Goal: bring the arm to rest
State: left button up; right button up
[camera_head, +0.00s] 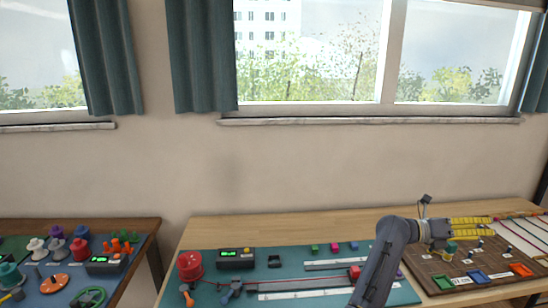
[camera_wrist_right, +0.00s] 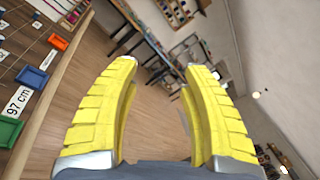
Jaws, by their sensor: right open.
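My right gripper (camera_head: 490,228) is raised over the brown board (camera_head: 428,268) at the right of the table, its yellow fingers pointing right. In the right wrist view its two fingers (camera_wrist_right: 160,66) stand apart with nothing between them, and the floor shows through the gap. My grey right arm comes up from the bottom of the head view and hides part of the table. My left gripper is not in view.
A teal mat (camera_head: 225,290) with a red spool (camera_head: 189,266) and rulers lies left of my arm. Another cluttered table (camera_head: 145,228) stands at far left. The wooden strip behind the mat is clear.

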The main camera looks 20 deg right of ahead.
jog(key=w+a+r+n+t+h, duration=0.55)
jog(key=r+n+t+h, duration=0.2)
jog(key=n, duration=0.25)
jog(key=w+a+n+t+y, duration=0.5)
jog(key=a+n+t, duration=0.6)
jog(key=n+t, duration=0.8)
jog(key=w+a+f+n+y, duration=0.2)
jog(key=a+f+n+y, duration=1.65)
jog(key=f+n, duration=0.3)
jog(key=s+a+f+n+g, duration=0.3)
jog(key=s+a+f+g, duration=0.2)
jog(key=s+f, duration=0.55)
jog(key=s+f+n+g+h, duration=0.2)
jog(key=s+f+g, duration=0.15)
jog(key=s, duration=0.45)
jog(key=s+f+n+g+h, duration=0.1)
jog(key=s+f+n+g, duration=0.15)
jog(key=s+f, duration=0.4)
jog(key=s+a+f+m+g+y, duration=0.1)
jog(key=s+a+f, duration=0.1)
jog(key=f, duration=1.3)
jog(key=s+a+f+g+y, duration=0.2)
jog(key=s+a+f, duration=0.1)
jog(key=f, duration=1.1)
jog(key=s+f+m+g+y, duration=0.1)
jog(key=s+f+m+g, duration=0.1)
jog(key=s+f, duration=1.9)
jog(key=shift+s+m+g, duration=0.3)
jog(key=shift+m+g, duration=0.05)
jog(key=shift+m, duration=0.35)
